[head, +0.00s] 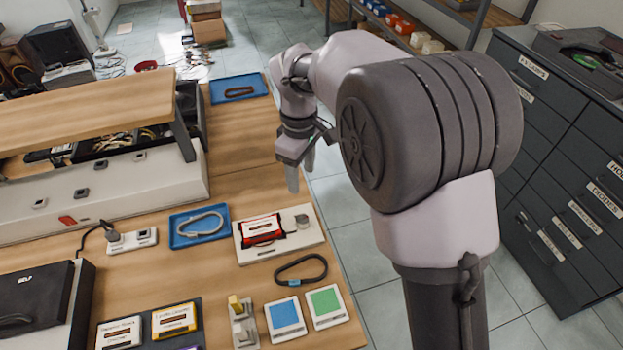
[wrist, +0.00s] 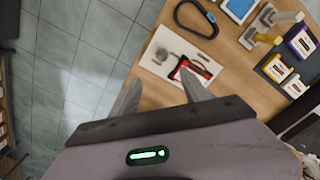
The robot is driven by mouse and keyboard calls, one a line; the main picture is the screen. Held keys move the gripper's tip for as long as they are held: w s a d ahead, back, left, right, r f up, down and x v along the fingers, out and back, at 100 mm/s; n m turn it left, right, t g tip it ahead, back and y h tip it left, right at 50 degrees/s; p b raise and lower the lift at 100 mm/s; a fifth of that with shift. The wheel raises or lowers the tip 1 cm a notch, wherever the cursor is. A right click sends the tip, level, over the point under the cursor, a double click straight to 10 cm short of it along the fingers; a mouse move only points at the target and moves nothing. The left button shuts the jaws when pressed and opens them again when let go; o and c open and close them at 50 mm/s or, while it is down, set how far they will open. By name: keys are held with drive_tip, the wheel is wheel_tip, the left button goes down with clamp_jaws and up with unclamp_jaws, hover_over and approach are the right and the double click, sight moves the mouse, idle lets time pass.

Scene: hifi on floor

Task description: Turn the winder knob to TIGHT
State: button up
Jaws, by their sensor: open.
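The winder is a white board (head: 252,256) at the right edge of the wooden table, carrying a red cassette (head: 262,230). A small grey round knob (head: 302,221) stands at the board's right end, beside the cassette. In the wrist view the knob (wrist: 162,54) shows at the left of the cassette (wrist: 187,70), both ahead of my fingers. I cannot read any TIGHT mark or tell which way the knob points. My gripper (head: 301,168) hangs near the table's right edge, beyond the board and apart from it. In the wrist view my gripper (wrist: 161,92) is open with nothing between its fingers.
A dark looped belt (head: 301,269) lies in front of the board. A blue tray (head: 199,228) with a pale loop is to its left. Blue and green cards (head: 325,302) lie at the front. A long white and wooden unit (head: 100,195) fills the left.

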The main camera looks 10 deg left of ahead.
sight(302, 219)
drive_tip(key=f+b, duration=0.2)
drive_tip(key=f, duration=0.3)
drive_tip(key=f+b, duration=0.2)
drive_tip(key=f, duration=0.4)
drive_tip(key=f+b, duration=0.2)
drive_tip(key=f, duration=0.3)
drive_tip(key=shift+s+a+f+b, duration=0.1)
drive_tip(key=shift+s+f+b, duration=0.2)
clamp_jaws()
